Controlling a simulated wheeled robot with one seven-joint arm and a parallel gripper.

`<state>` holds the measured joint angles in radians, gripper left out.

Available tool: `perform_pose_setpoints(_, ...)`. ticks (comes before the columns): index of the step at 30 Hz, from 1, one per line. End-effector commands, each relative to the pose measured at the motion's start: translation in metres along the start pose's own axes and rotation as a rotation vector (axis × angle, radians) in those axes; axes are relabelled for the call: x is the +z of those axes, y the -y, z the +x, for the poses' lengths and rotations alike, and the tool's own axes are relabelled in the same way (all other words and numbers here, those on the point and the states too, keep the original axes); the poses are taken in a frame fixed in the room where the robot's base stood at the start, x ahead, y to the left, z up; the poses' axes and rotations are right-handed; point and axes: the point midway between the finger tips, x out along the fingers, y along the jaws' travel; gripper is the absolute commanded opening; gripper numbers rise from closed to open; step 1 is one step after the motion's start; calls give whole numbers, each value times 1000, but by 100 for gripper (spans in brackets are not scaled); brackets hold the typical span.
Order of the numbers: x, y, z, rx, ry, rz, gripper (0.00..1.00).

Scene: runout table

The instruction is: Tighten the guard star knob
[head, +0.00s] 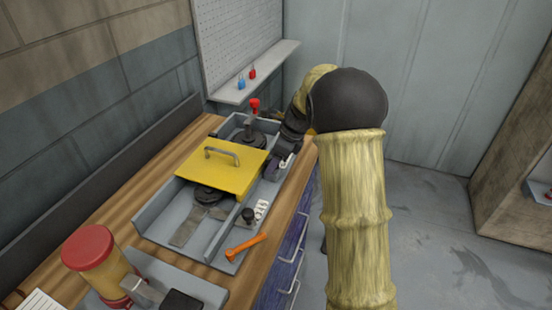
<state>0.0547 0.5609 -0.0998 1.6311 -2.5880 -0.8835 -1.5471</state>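The yellow guard (220,170) with a grey handle lies over the middle of a grey metal tray (150,218). A small black knob (248,215) stands in the tray by the guard's front right corner; I cannot tell whether it is the star knob. A dark round part (208,197) shows partly under the guard's front edge. My gripper (277,171) is at the tray's right side, beside the guard's right edge. Its fingers are small, dark and partly hidden, so its opening and any contact are unclear.
An orange wrench (246,246) lies at the tray's front right. A red-topped lever (255,107) stands behind the guard. Blue (241,83) and red (252,72) padlocks sit on the back shelf (268,68).

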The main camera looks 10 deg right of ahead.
Motion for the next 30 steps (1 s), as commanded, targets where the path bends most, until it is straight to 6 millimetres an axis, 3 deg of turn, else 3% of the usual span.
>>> perform_pose_setpoints(1, 0, 0, 0, 0, 0, 0, 47)
perform_pose_setpoints(6, 0, 0, 0, 0, 0, 0, 16)
perform_pose_setpoints(17, 0, 0, -2, -18, -1, 40, 16)
perform_pose_setpoints(30, 2, -4, -4, -118, -2, 283, 16)
